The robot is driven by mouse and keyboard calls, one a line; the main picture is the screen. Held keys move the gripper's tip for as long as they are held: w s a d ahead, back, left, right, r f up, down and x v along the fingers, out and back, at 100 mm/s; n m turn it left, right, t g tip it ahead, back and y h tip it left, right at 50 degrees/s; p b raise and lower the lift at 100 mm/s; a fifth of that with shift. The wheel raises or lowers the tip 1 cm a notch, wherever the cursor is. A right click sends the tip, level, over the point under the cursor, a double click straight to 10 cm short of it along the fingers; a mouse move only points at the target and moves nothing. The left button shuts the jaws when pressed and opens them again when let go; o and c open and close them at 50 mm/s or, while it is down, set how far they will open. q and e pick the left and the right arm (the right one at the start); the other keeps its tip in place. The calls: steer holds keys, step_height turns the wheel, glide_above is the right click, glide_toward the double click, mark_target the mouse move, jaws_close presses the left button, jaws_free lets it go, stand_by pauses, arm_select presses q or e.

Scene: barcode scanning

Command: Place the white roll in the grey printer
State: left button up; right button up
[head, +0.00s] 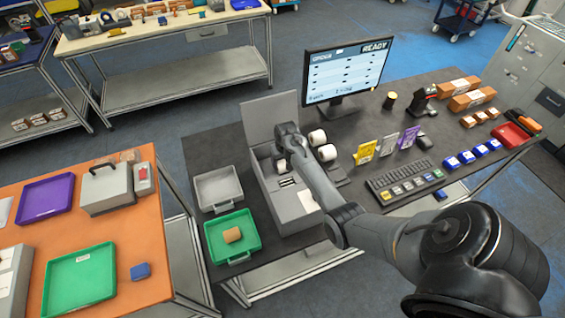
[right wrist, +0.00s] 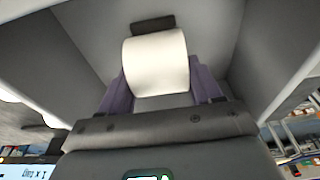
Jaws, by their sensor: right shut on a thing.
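The grey printer (head: 290,208) stands open on the dark table, with its lid (head: 270,117) raised at the back. My right arm reaches down over it, and the wrist hides part of the opening in the head view. In the right wrist view, my right gripper (right wrist: 160,88) is shut on a white roll (right wrist: 155,60) between its purple fingers. Grey walls surround the roll there, so it is inside or just over the printer's bay. Whether it touches the bottom cannot be told. My left gripper is not in view.
Two other white rolls (head: 317,137) (head: 327,153) lie right of the printer. A grey tray (head: 199,188) and a green tray (head: 213,241) with a brown roll (head: 232,235) stand left of it. A monitor (head: 346,71) and keyboard (head: 405,184) are to the right.

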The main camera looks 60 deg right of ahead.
steer(key=o, duration=1.1)
steer(key=shift+f, duration=0.1)
steer(key=shift+r, duration=0.4)
steer(key=r, duration=0.3)
steer(key=s+r, duration=0.1)
steer(key=r, duration=0.3)
steer(key=a+r, duration=0.1)
steer(key=r, duration=0.3)
steer(key=shift+s+a+r, duration=0.1)
steer(key=shift+s+r, duration=0.05)
steer(key=shift+s, duration=0.15)
